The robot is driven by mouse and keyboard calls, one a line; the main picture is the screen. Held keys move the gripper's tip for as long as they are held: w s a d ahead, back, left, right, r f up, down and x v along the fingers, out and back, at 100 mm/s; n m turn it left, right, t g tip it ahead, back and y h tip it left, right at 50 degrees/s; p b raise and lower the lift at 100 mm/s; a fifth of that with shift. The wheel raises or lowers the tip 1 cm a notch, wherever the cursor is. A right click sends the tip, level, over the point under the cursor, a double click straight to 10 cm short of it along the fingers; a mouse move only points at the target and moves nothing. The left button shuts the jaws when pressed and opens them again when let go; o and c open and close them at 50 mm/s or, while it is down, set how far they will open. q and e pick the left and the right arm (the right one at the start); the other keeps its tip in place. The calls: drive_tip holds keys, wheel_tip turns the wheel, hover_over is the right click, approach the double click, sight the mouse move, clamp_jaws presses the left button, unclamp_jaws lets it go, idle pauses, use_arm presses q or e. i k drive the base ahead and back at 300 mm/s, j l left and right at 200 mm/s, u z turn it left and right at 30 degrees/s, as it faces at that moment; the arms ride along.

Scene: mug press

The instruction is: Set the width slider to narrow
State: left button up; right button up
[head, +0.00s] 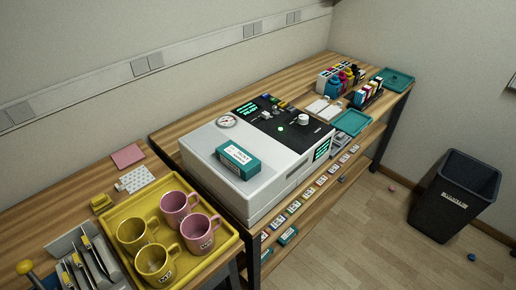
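The white press machine (210,148) stands on the wooden bench in the middle of the head view. Its black control panel (290,128) carries a pale knob (303,120), a small lit green button (281,129), a green display (246,109) and several small controls near its back edge. A small light-coloured control (266,116) sits left of the knob. I cannot tell which control is the width slider, and its setting is too small to read. Neither of my grippers is in view.
A teal box (237,161) lies on the machine's top. A yellow tray (229,240) with yellow and pink mugs is at front left. Ink bottles (333,87) and teal trays (352,122) are at the right. A black bin (452,200) stands on the floor.

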sight(266, 114)
drive_tip(key=i+l+u, duration=0.1)
drive_tip(key=l+u, duration=0.15)
drive_tip(key=u, duration=0.2)
drive_tip(key=l+u, duration=0.25)
drive_tip(key=u, duration=0.15)
drive_tip(key=i, duration=0.05)
